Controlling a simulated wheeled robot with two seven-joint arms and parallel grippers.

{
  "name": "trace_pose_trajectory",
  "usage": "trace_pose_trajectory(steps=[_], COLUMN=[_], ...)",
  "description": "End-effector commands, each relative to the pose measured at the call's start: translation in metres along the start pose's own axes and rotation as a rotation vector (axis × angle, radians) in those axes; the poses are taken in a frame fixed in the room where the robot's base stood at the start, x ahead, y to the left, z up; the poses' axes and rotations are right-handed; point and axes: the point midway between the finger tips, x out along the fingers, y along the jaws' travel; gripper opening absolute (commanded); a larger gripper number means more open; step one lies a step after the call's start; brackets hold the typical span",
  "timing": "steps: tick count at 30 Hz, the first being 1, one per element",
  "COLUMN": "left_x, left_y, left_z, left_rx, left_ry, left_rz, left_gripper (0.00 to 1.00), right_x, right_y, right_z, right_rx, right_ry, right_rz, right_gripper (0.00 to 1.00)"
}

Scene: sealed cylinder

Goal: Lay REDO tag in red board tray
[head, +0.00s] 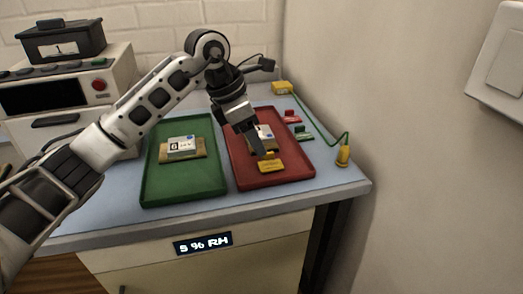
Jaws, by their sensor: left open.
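The red tray (288,173) lies on the bench top, right of the green tray. A board with a white block (265,133) sits in the red tray, partly hidden behind my gripper. A small yellow tag (271,164) is in the front part of the red tray; its lettering is too small to read, so I cannot tell whether it is the REDO tag. My left gripper (258,153) is open, pointing down over the red tray, with its fingertips close to the yellow tag. I cannot tell whether they touch it. My right gripper is not in view.
The green tray (184,194) holds a board with a white block (182,148). A red tag (291,117) and a green tag (304,133) lie right of the red tray. A yellow cabled device (343,156) stands near the right edge. An oven-like machine (65,95) stands back left.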

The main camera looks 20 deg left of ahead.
Motion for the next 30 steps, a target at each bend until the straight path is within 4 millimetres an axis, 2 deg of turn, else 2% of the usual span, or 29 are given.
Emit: trace_pose_trajectory(steps=[1,6,12,30], left_x=[-0.013,-0.045,-0.064,-0.066], left_y=[0.001,0.001,0.000,0.000], left_z=[0.000,0.000,0.000,0.000], left_rx=[0.000,-0.001,-0.001,-0.001], left_ry=[-0.002,-0.002,-0.001,0.000], left_rz=[0.005,0.003,0.001,0.000], left_gripper=[0.49,0.49,0.49,0.49], right_x=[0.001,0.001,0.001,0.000], right_y=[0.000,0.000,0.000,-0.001], right_z=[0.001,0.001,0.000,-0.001], right_rx=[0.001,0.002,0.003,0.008], right_ry=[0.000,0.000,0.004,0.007], right_rz=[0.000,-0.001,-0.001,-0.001], right_gripper=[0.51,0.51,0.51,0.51])
